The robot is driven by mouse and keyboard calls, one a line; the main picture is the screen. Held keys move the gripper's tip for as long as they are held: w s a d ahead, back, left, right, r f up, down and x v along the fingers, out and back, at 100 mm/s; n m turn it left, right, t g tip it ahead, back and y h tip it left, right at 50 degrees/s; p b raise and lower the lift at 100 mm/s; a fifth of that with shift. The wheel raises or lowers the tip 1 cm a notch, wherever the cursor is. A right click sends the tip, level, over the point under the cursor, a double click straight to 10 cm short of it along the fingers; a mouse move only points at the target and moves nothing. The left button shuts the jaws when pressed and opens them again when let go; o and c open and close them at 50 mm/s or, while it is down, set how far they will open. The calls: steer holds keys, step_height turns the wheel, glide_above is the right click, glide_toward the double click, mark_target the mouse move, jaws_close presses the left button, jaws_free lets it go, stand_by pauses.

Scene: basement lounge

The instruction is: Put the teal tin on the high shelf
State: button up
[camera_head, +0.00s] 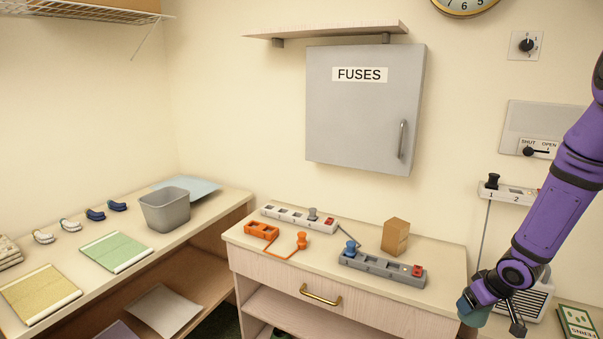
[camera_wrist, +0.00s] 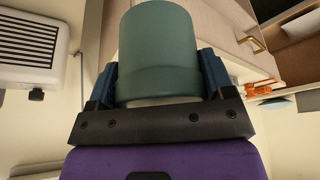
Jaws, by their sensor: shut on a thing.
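The teal tin (camera_wrist: 158,50) is a plain cylinder between the two fingers of my gripper (camera_wrist: 158,85) in the wrist view. My gripper is shut on it, one finger against each side. In the head view the tin (camera_head: 474,314) shows at the lower right, partly hidden by my purple arm, in front of the dresser's right edge. A high wooden shelf (camera_head: 330,31) is fixed to the wall above the grey fuse cabinet. Its top face is not visible, so I cannot tell what is on it.
The grey fuse cabinet (camera_head: 360,110) hangs right under the shelf. A wall clock (camera_head: 465,5) is to the shelf's right. The dresser (camera_head: 340,300) below carries a cardboard box (camera_head: 396,237) and power strips (camera_head: 382,268). A wire rack (camera_head: 85,12) is at the upper left.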

steer(key=shift+w+a+f, duration=0.2)
steer(key=shift+w+a, duration=0.25)
steer(key=shift+a, duration=0.2)
steer(key=w+a+f+m, duration=0.1)
steer(key=w+a, duration=0.2)
steer(key=a, duration=0.4)
steer(key=w+a+f+m+h, duration=0.1)
steer(key=w+a, duration=0.3)
steer(key=a, duration=0.4)
steer(key=shift+a+f+m, duration=0.3)
steer(key=shift+f, duration=0.2)
steer(key=shift+d, duration=0.1)
